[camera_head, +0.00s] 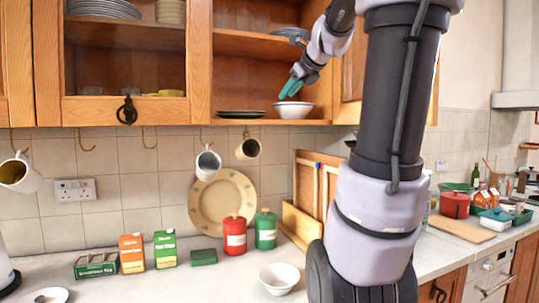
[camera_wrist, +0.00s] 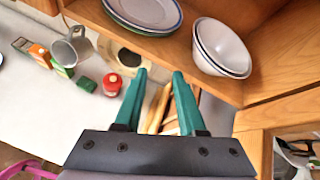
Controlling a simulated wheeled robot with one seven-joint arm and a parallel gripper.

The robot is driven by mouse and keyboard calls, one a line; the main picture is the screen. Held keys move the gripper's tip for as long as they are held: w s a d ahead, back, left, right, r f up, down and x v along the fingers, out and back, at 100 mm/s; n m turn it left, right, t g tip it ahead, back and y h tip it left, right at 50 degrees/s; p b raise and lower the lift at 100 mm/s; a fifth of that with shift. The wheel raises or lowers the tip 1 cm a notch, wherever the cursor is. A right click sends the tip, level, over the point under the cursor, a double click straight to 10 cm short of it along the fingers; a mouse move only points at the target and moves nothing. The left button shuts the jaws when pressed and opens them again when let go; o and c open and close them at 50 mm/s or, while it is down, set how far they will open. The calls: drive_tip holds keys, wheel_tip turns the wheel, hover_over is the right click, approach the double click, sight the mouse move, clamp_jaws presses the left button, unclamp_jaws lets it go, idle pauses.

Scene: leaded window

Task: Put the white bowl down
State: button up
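A white bowl (camera_head: 293,111) stands upright on the bottom shelf of the open wall cabinet. In the wrist view it shows as white bowls nested together (camera_wrist: 222,48), with dark rims. Another white bowl (camera_head: 279,278) stands on the counter below. My gripper (camera_head: 288,94) has teal fingers and is near the shelf bowl, just above it in the head view. In the wrist view my gripper (camera_wrist: 159,73) has its fingers spread with nothing between them. The shelf bowls lie beyond the fingertips to the right, apart from them.
Plates (camera_wrist: 145,12) lie on the shelf left of the bowls. The cabinet door (camera_head: 358,87) stands open on the right. Mugs (camera_head: 207,163) hang from hooks under the cabinet. A red canister (camera_head: 234,236), a green canister (camera_head: 265,230) and cartons stand on the counter (camera_head: 200,282).

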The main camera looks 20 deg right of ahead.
drive_tip(key=s+a+f+n+g, duration=0.2)
drive_tip(key=s+a+f+n, duration=0.7)
drive_tip(key=n, duration=0.4)
drive_tip(key=s+a+f+n+g+y, duration=0.1)
drive_tip(key=s+a+f+n+g, duration=0.2)
drive_tip(key=s+a+f+n, duration=0.5)
drive_tip(key=s+f+n, duration=0.2)
drive_tip(key=s+n, duration=0.1)
drive_tip(key=n, duration=0.3)
drive_tip(key=shift+a+n+y, duration=0.3)
drive_tip(key=shift+a, duration=0.05)
drive_tip(key=shift+w, duration=0.1)
